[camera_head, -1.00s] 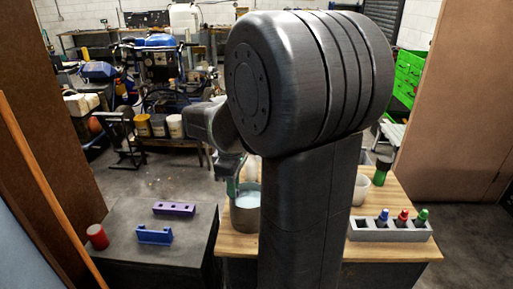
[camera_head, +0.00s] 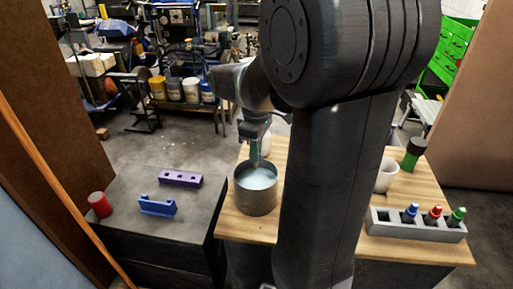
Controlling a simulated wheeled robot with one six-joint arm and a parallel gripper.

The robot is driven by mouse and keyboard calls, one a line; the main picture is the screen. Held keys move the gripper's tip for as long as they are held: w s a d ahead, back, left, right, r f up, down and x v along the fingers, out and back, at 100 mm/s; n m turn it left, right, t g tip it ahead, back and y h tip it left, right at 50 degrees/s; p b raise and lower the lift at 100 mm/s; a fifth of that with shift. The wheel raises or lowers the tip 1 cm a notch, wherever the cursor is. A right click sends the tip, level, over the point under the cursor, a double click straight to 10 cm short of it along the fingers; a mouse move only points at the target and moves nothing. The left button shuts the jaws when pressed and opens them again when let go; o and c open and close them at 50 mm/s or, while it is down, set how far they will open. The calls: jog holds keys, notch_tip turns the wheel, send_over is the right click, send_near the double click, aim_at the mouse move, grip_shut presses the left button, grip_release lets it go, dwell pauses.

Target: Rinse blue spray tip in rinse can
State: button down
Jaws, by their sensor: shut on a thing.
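The rinse can (camera_head: 256,198), a grey metal can with pale blue liquid, stands on the wooden table left of my arm. My gripper (camera_head: 257,148) is over the can's back part, shut on a slim grey-green thing (camera_head: 255,160) that points down toward the liquid. I cannot tell whether its lower end touches the liquid, or whether it is the blue spray tip. A grey rack (camera_head: 400,229) at the right holds a blue-topped piece (camera_head: 411,211), a red-topped piece (camera_head: 433,214) and a green-topped piece (camera_head: 457,215). The rack's leftmost hole looks empty.
On the dark left table are a red cylinder (camera_head: 99,204), a blue bracket (camera_head: 157,206) and a purple block (camera_head: 180,178). A white object shows behind the can, partly hidden.

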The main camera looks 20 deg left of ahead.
jog(key=shift+f+b, duration=2.9)
jog(key=shift+f, duration=2.2)
